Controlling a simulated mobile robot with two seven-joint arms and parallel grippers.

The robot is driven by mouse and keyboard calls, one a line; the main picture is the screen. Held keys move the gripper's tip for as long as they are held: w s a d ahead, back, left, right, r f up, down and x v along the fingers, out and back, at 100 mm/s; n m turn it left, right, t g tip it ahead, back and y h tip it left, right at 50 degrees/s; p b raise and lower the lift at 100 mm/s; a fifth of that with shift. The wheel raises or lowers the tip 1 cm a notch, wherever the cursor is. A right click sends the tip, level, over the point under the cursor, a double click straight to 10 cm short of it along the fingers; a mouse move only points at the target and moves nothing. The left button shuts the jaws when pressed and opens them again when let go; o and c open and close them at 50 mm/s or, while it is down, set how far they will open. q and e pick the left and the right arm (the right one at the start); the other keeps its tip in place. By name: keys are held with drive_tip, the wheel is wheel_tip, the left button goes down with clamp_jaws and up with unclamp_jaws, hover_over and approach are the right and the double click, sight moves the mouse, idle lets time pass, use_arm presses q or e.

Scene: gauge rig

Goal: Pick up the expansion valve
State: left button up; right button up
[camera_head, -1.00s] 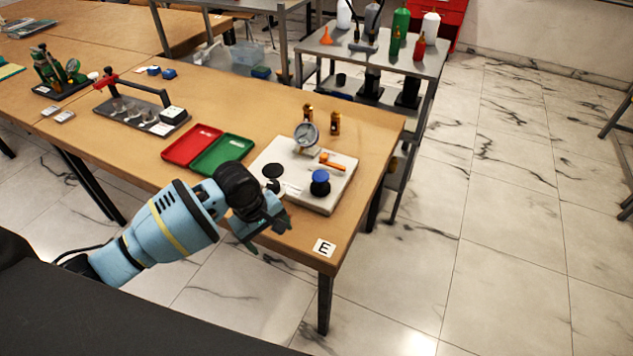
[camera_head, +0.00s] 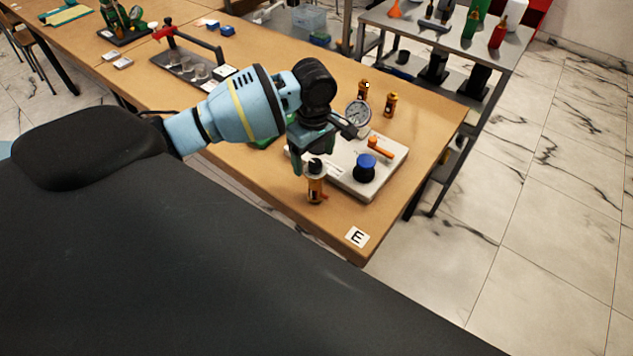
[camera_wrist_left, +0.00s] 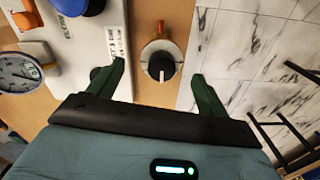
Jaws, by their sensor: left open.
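The likely expansion valve (camera_head: 316,189) is a small brass-orange body with a pale collar and a black knob, upright on the wooden table near its front edge. In the left wrist view the valve (camera_wrist_left: 159,48) is seen from above, between the two green fingers and apart from both. My left gripper (camera_head: 321,150) is open and empty, over the valve, its fingers partly in front of the pale board. My right gripper is not in view.
A pale board (camera_head: 345,180) beside the valve carries a round gauge (camera_head: 358,114), a blue knob (camera_head: 365,167) and an orange lever (camera_head: 380,148). Two brass fittings (camera_head: 390,105) stand behind it. An "E" label (camera_head: 357,237) marks the table corner.

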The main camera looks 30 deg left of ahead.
sight(315, 171)
use_arm(q)
drive_tip(key=shift+f, duration=0.2)
drive_tip(key=f, duration=0.5)
drive_tip(key=shift+s+d, duration=0.15)
drive_tip(key=shift+d, duration=0.1)
drive_tip(key=shift+c, duration=1)
drive_tip(key=shift+r, duration=0.1)
drive_tip(key=c, duration=1)
drive_tip(key=shift+r, duration=0.1)
drive_tip(key=shift+c, duration=0.2)
